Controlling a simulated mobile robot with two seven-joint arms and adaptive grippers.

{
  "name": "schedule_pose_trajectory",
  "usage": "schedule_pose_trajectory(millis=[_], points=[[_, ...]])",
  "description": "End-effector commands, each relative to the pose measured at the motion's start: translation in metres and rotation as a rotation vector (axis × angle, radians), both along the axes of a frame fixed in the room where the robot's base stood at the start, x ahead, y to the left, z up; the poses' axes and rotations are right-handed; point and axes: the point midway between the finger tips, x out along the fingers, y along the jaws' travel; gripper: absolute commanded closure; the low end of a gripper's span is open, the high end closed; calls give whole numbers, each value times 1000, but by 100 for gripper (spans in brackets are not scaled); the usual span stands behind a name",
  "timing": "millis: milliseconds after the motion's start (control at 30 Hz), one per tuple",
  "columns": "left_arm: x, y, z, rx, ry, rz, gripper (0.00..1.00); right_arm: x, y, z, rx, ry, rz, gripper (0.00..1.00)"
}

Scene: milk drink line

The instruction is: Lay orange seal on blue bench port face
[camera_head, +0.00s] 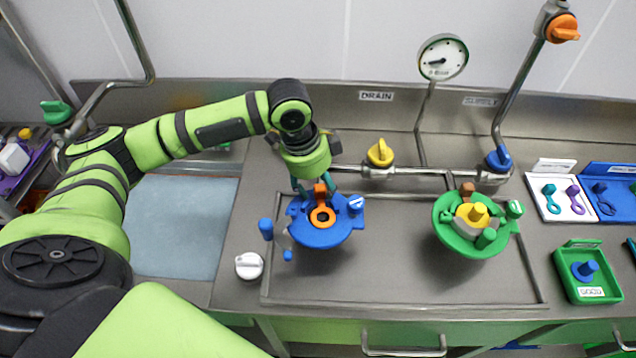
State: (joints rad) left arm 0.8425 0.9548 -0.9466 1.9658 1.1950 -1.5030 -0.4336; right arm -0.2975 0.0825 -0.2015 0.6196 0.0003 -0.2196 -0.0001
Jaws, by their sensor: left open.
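The orange seal (322,216) is a ring with an upright tab. It appears to lie on the face of the blue bench port (322,236), around its dark central opening. I cannot tell whether it sits fully flat. My left gripper (316,188) points down over the back of the blue port. Its jaws are open, with the seal's tab between or just in front of the fingertips; contact is unclear. The wrist hides part of the port's back edge. My right gripper is not in view.
A green port (448,238) with a yellow centre stands to the right. A white knob (249,265) is left of the blue port. A pipe with a yellow valve (380,153) runs behind. A green tray (588,292) is at right. The front of the recessed panel is clear.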

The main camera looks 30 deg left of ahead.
Motion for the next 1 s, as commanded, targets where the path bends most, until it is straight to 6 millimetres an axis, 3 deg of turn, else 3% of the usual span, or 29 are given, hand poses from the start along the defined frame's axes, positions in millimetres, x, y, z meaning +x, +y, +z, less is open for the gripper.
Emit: schedule_pose_trajectory(millis=[167, 400, 600, 1000], points=[[-1, 3, 22, -1, -7, 0, 43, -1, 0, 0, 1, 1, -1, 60], [-9, 12, 73, -1, -7, 1, 43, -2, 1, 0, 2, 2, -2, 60], [-14, 17, 104, -1, -4, -1, 43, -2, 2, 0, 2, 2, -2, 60], [-17, 19, 117, -1, -1, -1, 43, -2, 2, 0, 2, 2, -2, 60]])
